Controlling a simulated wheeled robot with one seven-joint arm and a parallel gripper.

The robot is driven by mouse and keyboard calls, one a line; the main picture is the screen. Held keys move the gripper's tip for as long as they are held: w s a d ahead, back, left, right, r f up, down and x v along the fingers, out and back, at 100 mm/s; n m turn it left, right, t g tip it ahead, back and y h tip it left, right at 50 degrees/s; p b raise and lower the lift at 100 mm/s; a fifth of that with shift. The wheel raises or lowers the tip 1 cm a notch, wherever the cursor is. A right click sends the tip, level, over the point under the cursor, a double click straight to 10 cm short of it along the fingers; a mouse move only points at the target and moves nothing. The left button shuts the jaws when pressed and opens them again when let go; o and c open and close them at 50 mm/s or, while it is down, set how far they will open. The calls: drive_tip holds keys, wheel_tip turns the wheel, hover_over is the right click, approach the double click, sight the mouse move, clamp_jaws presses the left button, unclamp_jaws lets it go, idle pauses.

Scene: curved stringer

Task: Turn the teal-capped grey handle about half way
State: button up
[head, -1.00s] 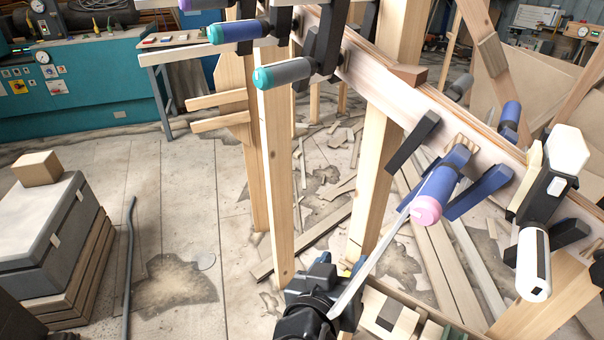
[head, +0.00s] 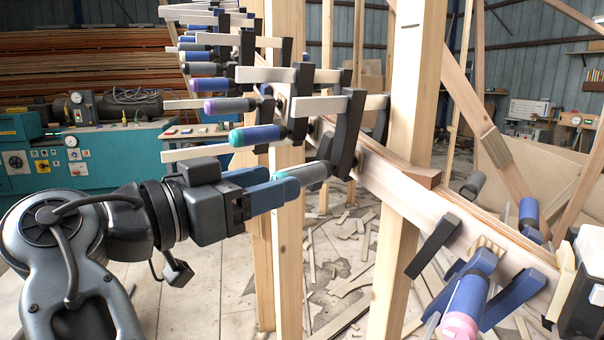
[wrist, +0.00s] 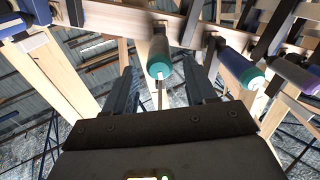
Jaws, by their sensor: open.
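The grey handle with a teal cap (head: 313,173) sticks out from a black clamp on the wooden beam. In the head view its cap end is partly hidden by my gripper (head: 283,184), which reaches in from the left. In the wrist view the handle (wrist: 158,56) points towards me, with its teal cap near the gap between the two blue fingers (wrist: 161,88). The fingers are apart, one on each side of the handle's line. I see no finger closed on it. How far the cap sits between them is hard to tell.
A blue handle with a teal cap (head: 257,135) is close above my gripper. More clamps line the curved beam (head: 430,200) behind and to the right. A wooden post (head: 288,250) stands just below the fingers. A blue handle with a pink cap (head: 467,302) is lower right.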

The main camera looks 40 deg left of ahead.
sight(302, 175)
drive_tip(key=shift+p+x, duration=0.5)
drive_tip(key=shift+x, duration=2.6)
clamp_jaws()
